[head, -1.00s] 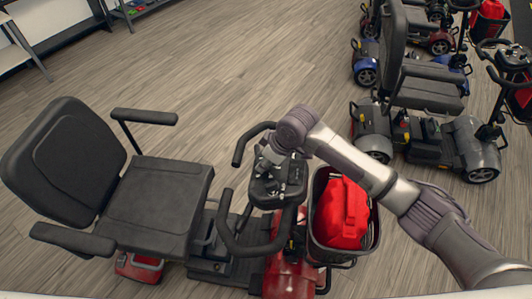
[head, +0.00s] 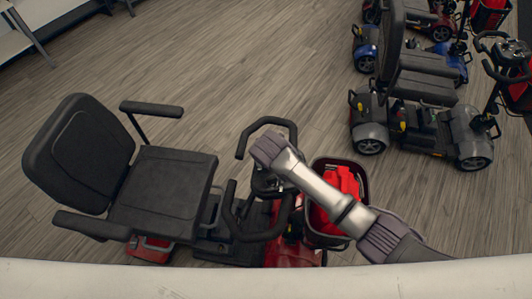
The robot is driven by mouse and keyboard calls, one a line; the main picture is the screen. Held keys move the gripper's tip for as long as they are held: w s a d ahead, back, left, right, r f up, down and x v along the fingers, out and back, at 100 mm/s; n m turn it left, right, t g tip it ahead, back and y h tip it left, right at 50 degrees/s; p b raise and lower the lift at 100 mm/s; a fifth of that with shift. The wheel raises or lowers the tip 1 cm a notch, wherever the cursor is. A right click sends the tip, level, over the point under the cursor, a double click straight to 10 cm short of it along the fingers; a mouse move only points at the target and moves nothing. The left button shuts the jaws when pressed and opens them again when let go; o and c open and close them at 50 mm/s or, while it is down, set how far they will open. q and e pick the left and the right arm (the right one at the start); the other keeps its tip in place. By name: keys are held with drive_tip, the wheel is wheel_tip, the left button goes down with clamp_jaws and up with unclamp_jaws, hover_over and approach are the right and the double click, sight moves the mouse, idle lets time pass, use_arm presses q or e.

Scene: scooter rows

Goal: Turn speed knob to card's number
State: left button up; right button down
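A red mobility scooter (head: 292,252) with a black seat stands in front of me, its seat (head: 163,190) to the left. Its handlebar (head: 262,235) loops around the tiller console (head: 264,182). My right arm reaches in from the lower right, over the basket, and its end covers most of the console. The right gripper's fingers are hidden under the arm's end, so I cannot see whether it is open or touching anything. The speed knob and the card with a number cannot be made out. My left gripper is not in view.
A black front basket (head: 363,217) holds a red bag (head: 343,184) beside the tiller. More scooters stand in a row at the upper right, including a grey one (head: 420,130) and a blue one (head: 440,65). Wooden floor (head: 230,65) is clear between. Shelf legs show at upper left.

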idle(0.3)
drive_tip(key=c, duration=0.8)
unclamp_jaws()
drive_tip(key=v, duration=1.2)
drive_tip(key=shift+s+a, duration=0.1)
drive_tip(key=shift+a, duration=0.1)
